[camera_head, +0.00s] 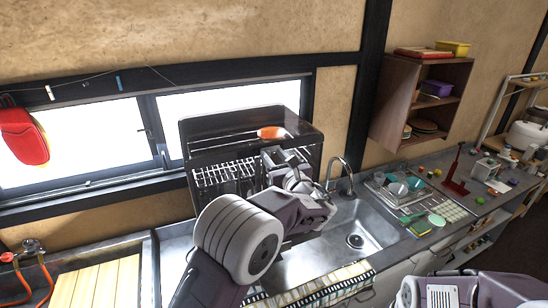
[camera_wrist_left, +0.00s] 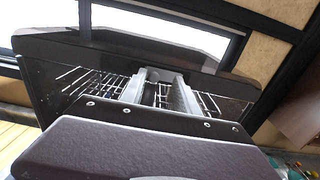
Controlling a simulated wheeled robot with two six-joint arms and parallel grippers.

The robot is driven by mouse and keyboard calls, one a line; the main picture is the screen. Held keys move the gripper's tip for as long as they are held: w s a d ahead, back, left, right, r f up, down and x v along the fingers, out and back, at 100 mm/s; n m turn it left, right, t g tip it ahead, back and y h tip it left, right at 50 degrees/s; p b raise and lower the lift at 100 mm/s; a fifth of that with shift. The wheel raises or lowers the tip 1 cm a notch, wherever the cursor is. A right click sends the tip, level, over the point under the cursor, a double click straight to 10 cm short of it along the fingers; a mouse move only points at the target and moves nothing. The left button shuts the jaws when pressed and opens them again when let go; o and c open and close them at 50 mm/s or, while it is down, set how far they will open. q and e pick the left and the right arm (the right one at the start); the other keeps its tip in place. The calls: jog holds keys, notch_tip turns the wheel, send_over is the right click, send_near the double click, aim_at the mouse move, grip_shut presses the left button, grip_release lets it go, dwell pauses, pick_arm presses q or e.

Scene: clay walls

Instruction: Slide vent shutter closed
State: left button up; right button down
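No part is clearly recognisable as the vent shutter. A dark metal box (camera_head: 250,112) with wire racks stands in front of the window, behind the sink. An orange item (camera_head: 271,132) lies in its upper part. My left gripper (camera_head: 283,158) is in front of the box's right half. In the left wrist view its two grey fingers (camera_wrist_left: 160,91) are apart with the wire rack showing between them, so it is open and empty. I cannot tell whether they touch the rack. The box (camera_wrist_left: 60,48) spreads behind the fingers there. My right gripper is out of view.
A low window (camera_head: 105,140) with dark frames is at the back left. The sink (camera_head: 350,235) and its tap (camera_head: 341,172) are right of my left arm. A dish tray (camera_head: 398,190) and a red stand (camera_head: 456,172) are farther right. A wall shelf (camera_head: 397,100) hangs above.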

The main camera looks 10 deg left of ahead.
pick_arm(q)
jog(key=shift+s+a, duration=0.25)
jog(key=shift+a, duration=0.05)
jog(key=d+b+v, duration=0.1)
jog(key=b+v, duration=0.3)
jog(key=v, duration=0.4)
jog(key=s+a+f+n+g+y+b, duration=0.2)
jog(key=a, duration=0.6)
jog(key=s+a+f+n+g+y+b, duration=0.1)
jog(key=a+f+n+g+b, duration=0.15)
jog(key=a, duration=0.45)
jog(key=s+a+f+n+g+h+b, duration=0.1)
jog(key=s+a+f+n+g+h, duration=0.2)
jog(key=s+f, duration=0.5)
jog(key=s+a+f+n+g+b, duration=0.1)
jog(key=s+a+f+n+g, duration=0.4)
jog(key=f, duration=0.4)
jog(key=s+d+f+n+g+h, duration=0.35)
jog(key=s+f+n+h, duration=0.2)
jog(key=s+f, duration=0.45)
jog(key=d+f+n+t+h, duration=0.2)
jog(key=d+f+n+h, duration=0.2)
jog(key=d+n, duration=0.6)
jog(key=shift+s+f+n+h+b, duration=0.35)
jog(key=shift+s+n, duration=0.05)
jog(key=shift+n, duration=0.4)
